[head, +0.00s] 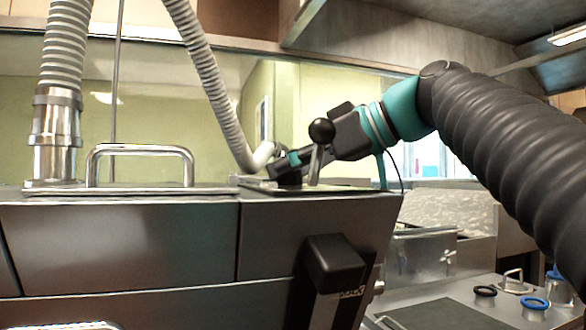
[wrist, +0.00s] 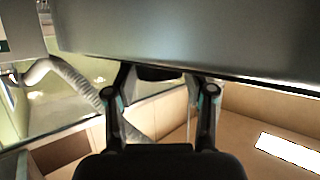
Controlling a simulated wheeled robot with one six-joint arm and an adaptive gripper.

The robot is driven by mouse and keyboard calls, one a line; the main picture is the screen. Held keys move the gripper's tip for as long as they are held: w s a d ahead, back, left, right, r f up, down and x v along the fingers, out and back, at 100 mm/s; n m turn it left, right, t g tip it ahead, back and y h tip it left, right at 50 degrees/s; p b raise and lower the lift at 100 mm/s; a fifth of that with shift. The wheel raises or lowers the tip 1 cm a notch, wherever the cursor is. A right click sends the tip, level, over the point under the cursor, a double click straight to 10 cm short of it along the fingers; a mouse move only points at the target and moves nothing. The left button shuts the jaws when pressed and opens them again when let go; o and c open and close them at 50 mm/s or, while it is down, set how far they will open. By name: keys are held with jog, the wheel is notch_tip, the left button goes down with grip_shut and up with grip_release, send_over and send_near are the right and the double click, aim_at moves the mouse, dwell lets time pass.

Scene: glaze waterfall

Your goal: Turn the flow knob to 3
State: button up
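My gripper (wrist: 160,80) has its two fingers well apart in the wrist view, their tips up by the lower edge of a large grey metal housing. A dark rounded piece (wrist: 159,73) shows between the fingertips. It may be the flow knob, but its dial, numbers and pointer are hidden. I cannot tell whether the fingers touch it. In the head view my gripper (head: 287,169) is low over the top of the steel machine (head: 120,245), partly behind a lever with a black ball (head: 321,131). No setting can be read.
A ribbed hose (head: 205,70) bends down to the machine top close to my gripper. A second hose (head: 65,50) and a metal handle (head: 140,150) stand at left. A black block handle (head: 335,262) is on the front. Small rings (head: 535,303) lie at lower right.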

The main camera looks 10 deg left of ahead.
jog(key=shift+o, duration=0.7)
jog(key=v, duration=1.2)
